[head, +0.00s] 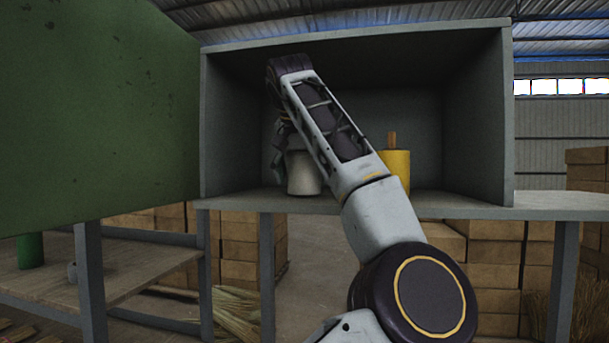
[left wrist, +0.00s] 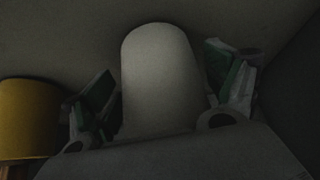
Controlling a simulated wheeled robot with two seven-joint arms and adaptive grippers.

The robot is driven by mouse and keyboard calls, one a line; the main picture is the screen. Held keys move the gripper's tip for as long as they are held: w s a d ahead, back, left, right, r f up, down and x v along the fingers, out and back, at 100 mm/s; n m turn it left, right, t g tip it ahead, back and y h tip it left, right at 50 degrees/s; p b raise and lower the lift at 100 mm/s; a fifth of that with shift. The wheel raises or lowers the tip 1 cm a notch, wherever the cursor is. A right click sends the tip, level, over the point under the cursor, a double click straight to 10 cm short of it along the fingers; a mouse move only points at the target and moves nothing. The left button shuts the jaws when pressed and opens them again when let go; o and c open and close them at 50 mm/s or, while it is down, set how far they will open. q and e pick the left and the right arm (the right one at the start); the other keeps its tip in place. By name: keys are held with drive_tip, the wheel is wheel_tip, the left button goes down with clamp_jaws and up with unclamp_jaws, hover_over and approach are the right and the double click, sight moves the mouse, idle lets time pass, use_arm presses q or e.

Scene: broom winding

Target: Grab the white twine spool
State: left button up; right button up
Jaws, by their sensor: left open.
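The white twine spool (head: 304,174) stands upright on the floor of the grey open cabinet, left of a yellow spool. My left arm reaches into the cabinet, and my left gripper (head: 284,148) is at the white spool, partly hiding its upper part. In the left wrist view the white spool (left wrist: 160,75) lies between the two spread fingers of my left gripper (left wrist: 162,98). The fingers are open, and dark gaps show beside the spool; contact cannot be made out. My right gripper is not in view.
The yellow spool (head: 397,167), with a wooden peg on top, stands to the right, partly behind my arm; it also shows in the left wrist view (left wrist: 28,118). Cabinet walls (head: 478,115) close in the sides. A green panel (head: 95,110) is at the left.

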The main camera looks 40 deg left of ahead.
use_arm(q)
drive_tip(key=shift+c, duration=0.4)
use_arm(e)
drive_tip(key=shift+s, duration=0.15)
use_arm(q)
drive_tip(key=c, duration=0.9)
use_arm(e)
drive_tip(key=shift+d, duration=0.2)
use_arm(q)
drive_tip(key=shift+c, duration=0.3)
drive_tip(key=shift+w+r, duration=0.1)
drive_tip(key=shift+r, duration=0.05)
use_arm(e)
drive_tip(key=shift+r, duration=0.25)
